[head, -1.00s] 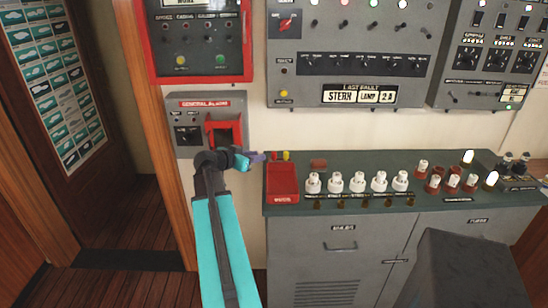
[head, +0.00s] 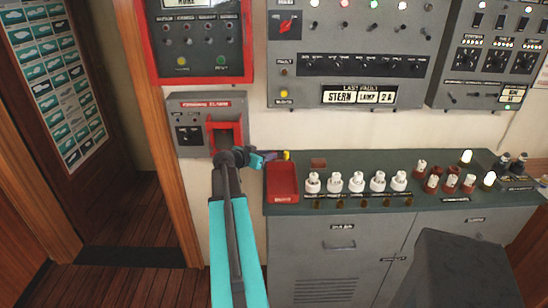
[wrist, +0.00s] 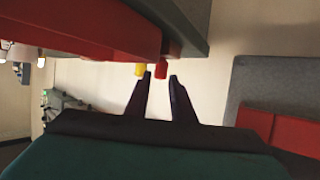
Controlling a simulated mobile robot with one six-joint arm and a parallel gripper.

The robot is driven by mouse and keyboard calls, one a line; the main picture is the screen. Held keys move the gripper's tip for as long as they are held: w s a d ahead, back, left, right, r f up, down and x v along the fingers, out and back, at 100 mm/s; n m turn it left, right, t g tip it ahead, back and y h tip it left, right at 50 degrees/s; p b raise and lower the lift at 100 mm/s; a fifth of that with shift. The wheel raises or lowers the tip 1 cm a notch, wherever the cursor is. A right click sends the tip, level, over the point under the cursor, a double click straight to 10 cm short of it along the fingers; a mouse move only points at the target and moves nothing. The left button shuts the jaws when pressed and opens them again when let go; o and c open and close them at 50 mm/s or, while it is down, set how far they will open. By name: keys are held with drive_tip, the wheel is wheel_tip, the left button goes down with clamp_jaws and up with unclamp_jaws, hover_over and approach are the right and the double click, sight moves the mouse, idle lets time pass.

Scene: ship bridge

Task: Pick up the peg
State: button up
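Two small pegs, one yellow (head: 287,155) and one red, stand at the back end of a red tray (head: 283,183) on the counter. I cannot tell which one the task means. The wrist view looks upside down; there the yellow peg (wrist: 140,69) and the red peg (wrist: 161,71) stick out past the tray's red wall (wrist: 100,38). My gripper (head: 274,156) is at the tray's back left, close to the pegs. In the wrist view its fingers (wrist: 160,77) are apart, with the red peg's end showing between the tips. Contact is not clear.
A row of white lamps (head: 356,182) stands right of the tray on the dark counter (head: 345,160). The grey alarm box (head: 188,112) with a red frame is on the wall to the left. Control panels (head: 350,65) hang above. Wall space behind the tray is clear.

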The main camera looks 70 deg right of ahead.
drive_tip(key=shift+d, duration=0.1)
drive_tip(key=shift+p+x, duration=1.1)
drive_tip(key=shift+x, duration=0.1)
drive_tip(key=shift+p+x, duration=0.55)
drive_tip(key=shift+x, duration=0.75)
drive_tip(key=shift+f, duration=0.1)
clamp_jaws()
